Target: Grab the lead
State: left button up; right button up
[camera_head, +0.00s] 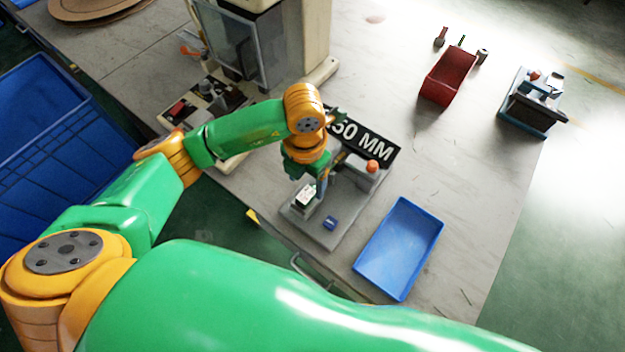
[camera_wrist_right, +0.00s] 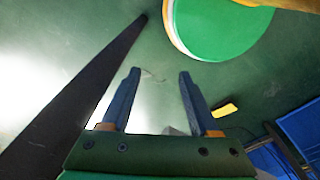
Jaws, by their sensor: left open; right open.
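My left gripper (camera_head: 309,192) reaches down over the grey fixture plate (camera_head: 327,232) in the head view. Its jaws are open, close to a small white-topped part (camera_head: 305,197) on the plate; whether they touch it is too small to tell. A small blue block (camera_head: 330,222) sits to the right of that part. I cannot make out a lead for certain. My right gripper (camera_wrist_right: 160,72) is open and empty in the right wrist view, with bare green floor beyond its fingers.
A blue tray (camera_head: 437,220) lies right of the fixture, near the table edge. An orange-knobbed clamp (camera_head: 372,166) and a black "30 MM" sign (camera_head: 370,138) stand at the fixture's back. A red holder (camera_head: 447,77) is farther back. The table between holder and tray is clear.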

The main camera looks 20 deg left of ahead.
aim_at(305, 196)
pick_arm(q)
jog(key=f, duration=0.1)
jog(key=s+f, duration=0.1)
jog(key=f, duration=0.2)
jog(key=shift+s+a+p, duration=0.15)
jog(key=shift+s+p, duration=0.2)
jog(key=shift+p, duration=0.05)
jog(key=shift+w+f, duration=0.25)
jog(key=shift+w, duration=0.2)
jog(key=shift+s+r, duration=0.15)
jog(key=shift+s, duration=0.05)
grip_shut()
jog(key=shift+w, duration=0.1)
